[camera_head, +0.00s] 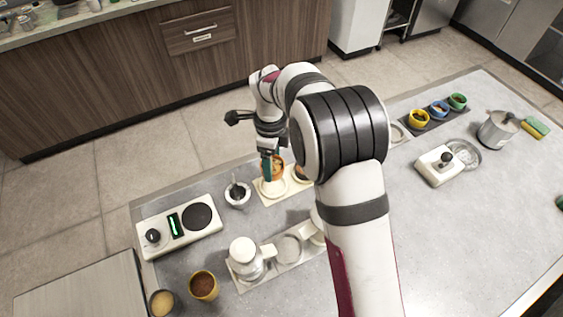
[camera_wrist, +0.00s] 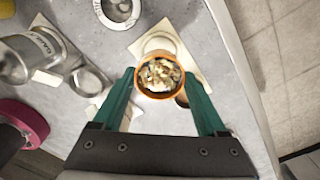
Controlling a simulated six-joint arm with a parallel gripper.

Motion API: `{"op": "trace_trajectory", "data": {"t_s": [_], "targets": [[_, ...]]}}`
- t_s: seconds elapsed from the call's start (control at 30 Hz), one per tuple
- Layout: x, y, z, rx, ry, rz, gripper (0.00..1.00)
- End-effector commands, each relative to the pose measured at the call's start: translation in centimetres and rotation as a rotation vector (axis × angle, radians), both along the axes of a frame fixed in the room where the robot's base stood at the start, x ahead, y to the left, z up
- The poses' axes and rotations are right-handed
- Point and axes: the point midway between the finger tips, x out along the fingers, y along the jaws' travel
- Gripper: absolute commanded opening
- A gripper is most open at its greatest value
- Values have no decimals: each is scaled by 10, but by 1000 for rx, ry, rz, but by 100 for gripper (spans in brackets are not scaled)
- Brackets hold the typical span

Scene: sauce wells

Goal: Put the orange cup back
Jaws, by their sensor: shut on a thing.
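The orange cup (camera_head: 273,169) has an orange rim and pale, chunky contents, which show in the wrist view (camera_wrist: 160,75). My gripper (camera_wrist: 160,80) is shut on it, with one teal finger on each side. The cup is upright over the cream tray (camera_head: 265,199) with round wells; the tray also shows in the wrist view (camera_wrist: 140,48). A pale round well (camera_wrist: 159,43) shows just beyond the cup. I cannot tell whether the cup's base touches the tray. A brown-filled place beside the cup is partly hidden by a finger.
A scale (camera_head: 180,225) is farther left.

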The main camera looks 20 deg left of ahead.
Motion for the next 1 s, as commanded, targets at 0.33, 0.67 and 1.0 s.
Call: {"op": "trace_trajectory", "data": {"t_s": [0.33, 0.67, 1.0], "targets": [[0, 0, -44, 0, 0, 1, 6], [1, 0, -62, 1, -2, 0, 6], [0, 0, -64, 1, -1, 0, 6]]}}
